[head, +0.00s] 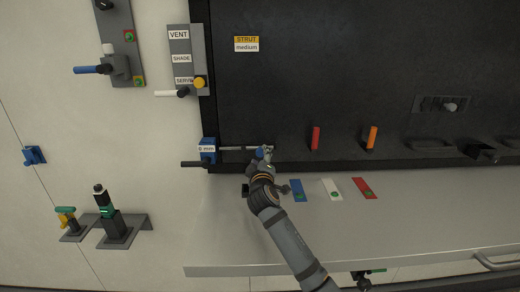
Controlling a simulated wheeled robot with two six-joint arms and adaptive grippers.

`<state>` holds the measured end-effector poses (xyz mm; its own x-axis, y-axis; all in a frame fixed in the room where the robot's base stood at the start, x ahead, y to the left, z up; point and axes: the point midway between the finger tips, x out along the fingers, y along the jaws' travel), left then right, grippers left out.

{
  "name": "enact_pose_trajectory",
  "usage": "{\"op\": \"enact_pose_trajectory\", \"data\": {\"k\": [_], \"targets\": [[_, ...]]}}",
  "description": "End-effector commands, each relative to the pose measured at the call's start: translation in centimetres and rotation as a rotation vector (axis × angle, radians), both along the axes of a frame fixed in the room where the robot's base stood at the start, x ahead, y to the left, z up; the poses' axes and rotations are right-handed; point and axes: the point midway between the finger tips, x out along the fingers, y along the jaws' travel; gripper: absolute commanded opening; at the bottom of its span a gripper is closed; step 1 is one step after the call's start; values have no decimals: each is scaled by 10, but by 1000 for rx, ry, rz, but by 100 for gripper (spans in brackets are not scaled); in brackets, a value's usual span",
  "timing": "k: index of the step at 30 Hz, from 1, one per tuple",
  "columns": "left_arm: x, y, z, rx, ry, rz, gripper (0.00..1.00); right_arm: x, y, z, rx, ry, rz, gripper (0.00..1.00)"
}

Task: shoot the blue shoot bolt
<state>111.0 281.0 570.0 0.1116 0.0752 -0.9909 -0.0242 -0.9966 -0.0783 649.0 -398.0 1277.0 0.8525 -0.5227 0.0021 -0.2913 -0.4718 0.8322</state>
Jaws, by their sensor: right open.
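A blue block (208,147) with a small white label sits at the lower left corner of the dark panel. A thin light rod (235,149) runs right from it along the panel's lower edge. A small blue piece (261,152) shows at the rod's right end. My right gripper (266,154) is open at this blue piece, with its arm coming up from the lower right. The fingers are small and partly hide the piece, so I cannot tell whether they touch it. My left gripper is out of view.
A grey shelf (430,215) below the panel carries blue (298,191), white (331,188) and red (364,188) plates. Red (316,138) and orange (371,137) handles stand out from the panel. A dark bar (192,164) juts left below the blue block.

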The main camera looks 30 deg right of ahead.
Motion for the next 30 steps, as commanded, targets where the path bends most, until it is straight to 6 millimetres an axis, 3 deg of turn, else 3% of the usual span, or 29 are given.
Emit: {"op": "enact_pose_trajectory", "data": {"k": [6, 17, 27, 30], "targets": [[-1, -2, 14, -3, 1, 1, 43, 28, -18, 2, 0, 0, -2, 53], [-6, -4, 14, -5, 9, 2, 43, 34, -21, 0, 1, -1, 0, 53], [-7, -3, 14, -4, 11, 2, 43, 34, -21, -1, 1, 0, 1, 7], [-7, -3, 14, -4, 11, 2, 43, 34, -21, -1, 1, 0, 1, 0]]}}
